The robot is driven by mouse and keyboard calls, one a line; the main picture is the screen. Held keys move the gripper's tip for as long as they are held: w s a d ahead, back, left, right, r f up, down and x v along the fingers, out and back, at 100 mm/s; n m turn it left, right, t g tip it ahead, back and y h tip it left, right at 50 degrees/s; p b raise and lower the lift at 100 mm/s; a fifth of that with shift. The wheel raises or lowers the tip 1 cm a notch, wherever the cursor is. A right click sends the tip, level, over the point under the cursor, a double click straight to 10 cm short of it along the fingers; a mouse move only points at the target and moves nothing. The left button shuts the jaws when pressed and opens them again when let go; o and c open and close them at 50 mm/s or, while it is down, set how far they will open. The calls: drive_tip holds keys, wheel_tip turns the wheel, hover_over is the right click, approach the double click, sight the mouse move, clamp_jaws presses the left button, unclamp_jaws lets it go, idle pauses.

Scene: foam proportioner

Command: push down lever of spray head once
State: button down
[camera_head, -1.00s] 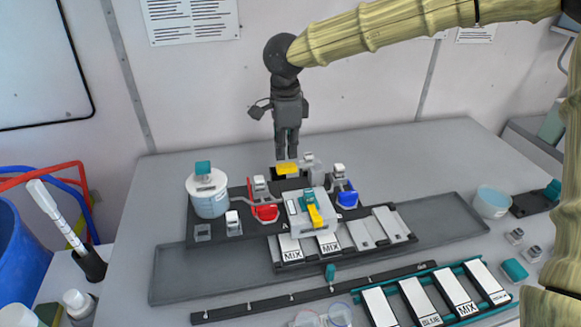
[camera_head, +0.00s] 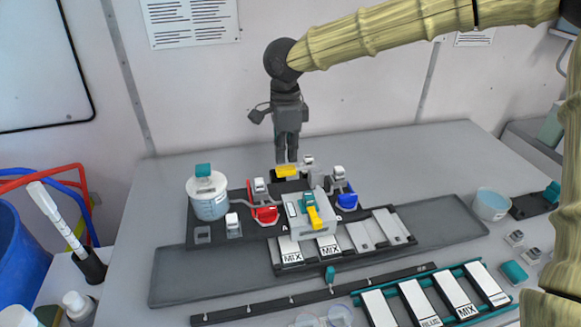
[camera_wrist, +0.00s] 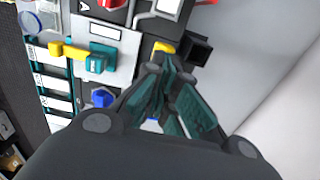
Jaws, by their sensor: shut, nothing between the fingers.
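The yellow lever (camera_head: 287,171) sits at the back of the black apparatus, beside a pale grey block. In the wrist view the yellow lever (camera_wrist: 164,47) shows just beyond my fingertips, next to a black square block (camera_wrist: 195,49). I take it to be the lever of the spray head. My gripper (camera_head: 287,160) points down just behind and above it, with its fingers together and empty. The gripper (camera_wrist: 168,62) partly hides the lever in the wrist view, and I cannot tell whether the tips touch it.
In front stands a grey unit with a teal and yellow handle (camera_head: 312,213), between a red valve (camera_head: 264,214) and a blue valve (camera_head: 347,198). A clear lidded container (camera_head: 209,199) stands left. White cards lie in front. The table behind is clear.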

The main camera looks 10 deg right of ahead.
sight(286, 168)
drive_tip(key=shift+f, duration=0.35)
idle(0.3)
drive_tip(key=shift+f, duration=1.75)
drive_tip(key=shift+r, duration=0.1)
wheel_tip(286, 168, up, 8)
drive_tip(key=p, duration=0.8)
idle(1.3)
